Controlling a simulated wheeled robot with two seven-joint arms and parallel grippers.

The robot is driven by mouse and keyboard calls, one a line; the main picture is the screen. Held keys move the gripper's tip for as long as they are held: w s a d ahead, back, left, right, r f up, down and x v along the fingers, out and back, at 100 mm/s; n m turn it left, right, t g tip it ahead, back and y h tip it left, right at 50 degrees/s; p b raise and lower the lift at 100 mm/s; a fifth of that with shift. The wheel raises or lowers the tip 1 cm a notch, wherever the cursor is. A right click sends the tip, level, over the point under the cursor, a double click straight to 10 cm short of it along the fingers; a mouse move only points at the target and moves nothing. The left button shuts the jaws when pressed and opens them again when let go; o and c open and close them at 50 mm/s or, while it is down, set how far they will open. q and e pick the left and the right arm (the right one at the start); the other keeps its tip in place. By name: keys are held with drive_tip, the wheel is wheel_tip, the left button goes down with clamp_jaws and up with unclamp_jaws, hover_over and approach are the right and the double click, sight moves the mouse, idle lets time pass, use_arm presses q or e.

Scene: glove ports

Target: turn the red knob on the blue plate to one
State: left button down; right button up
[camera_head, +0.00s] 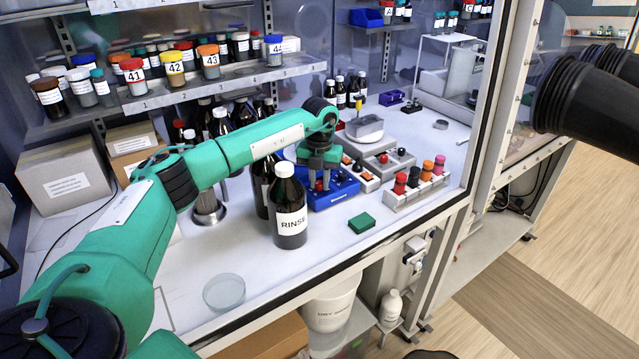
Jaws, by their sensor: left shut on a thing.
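The blue plate (341,193) lies on the white bench inside the cabinet, near the middle of the view. My left gripper (321,184) points down over its left part and is shut on the red knob (319,185). The knob is mostly hidden between the fingers, and its pointer and any marks around it are too small to read. Another small red part (346,159) shows near the plate's far right edge. My right gripper is not in view.
A brown RINSE bottle (288,207) stands close in front and left of the plate. A green block (362,222) lies in front. Right of the plate are grey boxes with knobs and a rack (416,188) of coloured-top vials. A glass dish (224,292) lies front left.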

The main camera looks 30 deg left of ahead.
sight(320, 182)
use_arm(q)
drive_tip(key=m, duration=0.3)
drive_tip(key=shift+b, duration=0.35)
drive_tip(key=shift+m, duration=0.7)
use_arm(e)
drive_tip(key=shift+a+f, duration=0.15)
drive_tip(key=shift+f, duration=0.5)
use_arm(q)
drive_tip(key=shift+r, duration=0.1)
drive_tip(key=c, duration=1.2)
unclamp_jaws()
drive_tip(key=shift+c, duration=0.2)
wheel_tip(320, 182, up, 14)
drive_tip(key=b, duration=0.3)
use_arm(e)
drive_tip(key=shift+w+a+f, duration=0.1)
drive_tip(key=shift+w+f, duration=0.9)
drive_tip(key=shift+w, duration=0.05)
